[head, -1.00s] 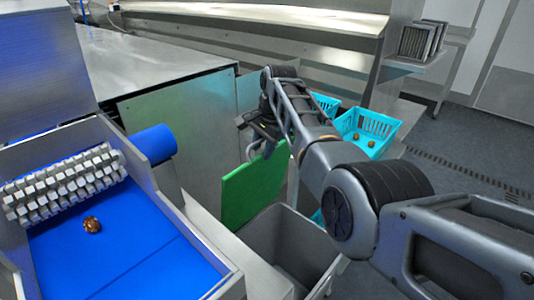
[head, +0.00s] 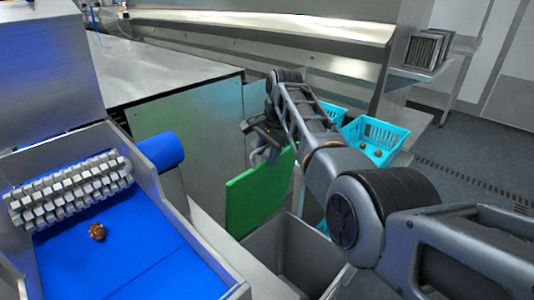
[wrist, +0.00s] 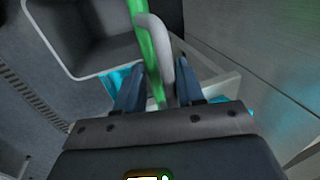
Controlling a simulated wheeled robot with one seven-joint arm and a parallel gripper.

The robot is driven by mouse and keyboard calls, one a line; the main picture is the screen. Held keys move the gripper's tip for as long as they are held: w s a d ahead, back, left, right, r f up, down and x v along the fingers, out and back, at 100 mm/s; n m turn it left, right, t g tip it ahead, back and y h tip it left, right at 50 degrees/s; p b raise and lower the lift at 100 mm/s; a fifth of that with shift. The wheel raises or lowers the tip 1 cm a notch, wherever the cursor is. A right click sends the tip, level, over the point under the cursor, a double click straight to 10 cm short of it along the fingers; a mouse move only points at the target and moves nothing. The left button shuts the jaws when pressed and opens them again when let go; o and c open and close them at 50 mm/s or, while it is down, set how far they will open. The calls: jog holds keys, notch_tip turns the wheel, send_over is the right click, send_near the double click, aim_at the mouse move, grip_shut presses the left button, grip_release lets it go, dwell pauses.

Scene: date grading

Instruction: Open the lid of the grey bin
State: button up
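The grey bin (head: 296,250) stands open below my arm, and its dark inside shows in the head view. It also shows at the upper left of the wrist view (wrist: 93,75). Its green lid (head: 258,195) is raised steeply at the bin's far left side. The lid shows nearly edge-on in the wrist view (wrist: 154,60), with a grey looped handle (wrist: 170,52) beside it. My gripper (wrist: 160,92) is open, with its fingers apart on either side of the lid edge and handle. I see no clear grip on them. In the head view the fingertips are hard to make out.
A blue belt (head: 125,260) with one brown date (head: 97,232) and a studded roller is at the left. Turquoise crates (head: 375,135) with dates stand behind my arm. A steel cabinet (head: 190,120) is close behind the lid. Open floor (head: 480,155) lies at the right.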

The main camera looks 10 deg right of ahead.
jog(key=v, duration=0.7)
